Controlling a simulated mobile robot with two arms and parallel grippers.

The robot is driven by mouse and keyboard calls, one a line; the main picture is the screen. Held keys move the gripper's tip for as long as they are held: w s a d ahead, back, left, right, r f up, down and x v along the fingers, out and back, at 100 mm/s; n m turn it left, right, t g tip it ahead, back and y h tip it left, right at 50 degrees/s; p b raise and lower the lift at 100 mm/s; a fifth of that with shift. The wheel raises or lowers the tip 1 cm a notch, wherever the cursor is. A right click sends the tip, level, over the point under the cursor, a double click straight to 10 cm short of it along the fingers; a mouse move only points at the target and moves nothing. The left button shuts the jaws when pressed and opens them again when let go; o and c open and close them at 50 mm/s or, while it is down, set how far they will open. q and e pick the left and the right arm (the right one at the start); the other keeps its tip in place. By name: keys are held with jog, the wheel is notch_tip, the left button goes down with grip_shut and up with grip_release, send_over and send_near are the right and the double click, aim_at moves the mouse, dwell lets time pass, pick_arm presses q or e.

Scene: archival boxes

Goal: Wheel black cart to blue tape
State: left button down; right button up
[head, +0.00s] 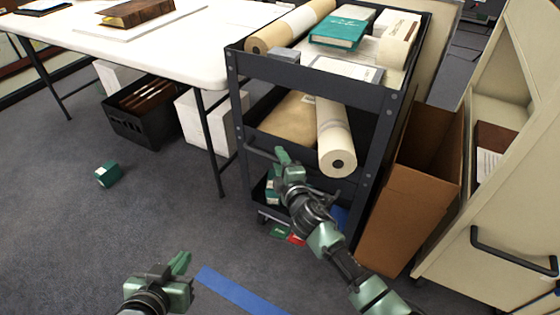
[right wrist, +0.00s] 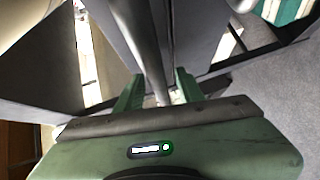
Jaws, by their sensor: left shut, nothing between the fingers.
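The black cart (head: 310,82) stands in the middle of the head view, with its grey push handle (head: 262,152) on the near end. My right gripper (head: 283,158) is at this handle. In the right wrist view the handle bar (right wrist: 148,45) runs between the two green fingers (right wrist: 158,90), with gaps showing beside it, so the gripper looks open around it. Blue tape (head: 240,292) lies on the floor in front of the cart. My left gripper (head: 182,262) is shut and empty, low over the floor left of the tape.
A white table (head: 150,45) stands left of the cart, with a black crate (head: 140,125) under it. A green box (head: 108,174) lies on the floor. Carpet at front left is clear.

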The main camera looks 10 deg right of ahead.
grip_shut()
dwell(1.3)
